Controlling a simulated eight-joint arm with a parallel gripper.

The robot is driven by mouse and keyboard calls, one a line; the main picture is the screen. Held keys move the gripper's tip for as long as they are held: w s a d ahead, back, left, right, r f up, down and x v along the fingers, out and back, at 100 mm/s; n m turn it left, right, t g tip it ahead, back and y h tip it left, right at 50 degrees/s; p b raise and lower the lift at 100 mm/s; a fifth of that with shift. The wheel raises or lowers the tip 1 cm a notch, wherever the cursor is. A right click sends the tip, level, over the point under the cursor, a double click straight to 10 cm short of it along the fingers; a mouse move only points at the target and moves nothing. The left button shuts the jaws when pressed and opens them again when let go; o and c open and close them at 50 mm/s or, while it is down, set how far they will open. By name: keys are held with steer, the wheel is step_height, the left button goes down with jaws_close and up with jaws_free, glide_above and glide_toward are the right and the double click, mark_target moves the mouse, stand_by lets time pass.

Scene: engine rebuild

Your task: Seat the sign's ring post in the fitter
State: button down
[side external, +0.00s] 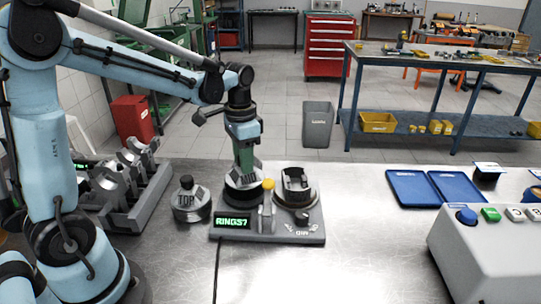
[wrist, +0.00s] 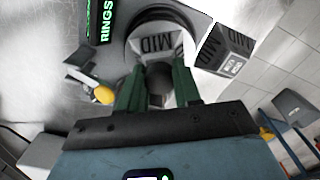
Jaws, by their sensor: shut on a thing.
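The sign (side external: 233,221) has green lettering that reads like "RINGS" plus a last character I cannot be sure of. It also shows in the wrist view (wrist: 101,20). My gripper (side external: 243,165) is shut on the grey ring post marked MID (side external: 240,188). In the wrist view the green fingers of my gripper (wrist: 158,85) close on this MID post (wrist: 148,48). The post stands upright at the left end of the grey fitter base (side external: 268,238). Whether it is fully down is hidden. A ring post marked TOP (side external: 190,207) stands left of the base.
A yellow-knobbed lever (side external: 268,185) rises beside my gripper. A round unit with a U-shaped top (side external: 295,185) sits on the base's right. A slotted rack (side external: 140,190) stands left. Blue trays (side external: 414,190) and a button console (side external: 490,245) are right. The front table is clear.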

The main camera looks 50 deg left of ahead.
steer(key=shift+f, duration=0.5)
stand_by(0.4)
steer(key=c, duration=0.7)
jaws_free()
steer(key=shift+o, duration=0.3)
steer(key=o, duration=0.3)
steer(key=shift+o, duration=0.2)
steer(key=shift+r, duration=3.1)
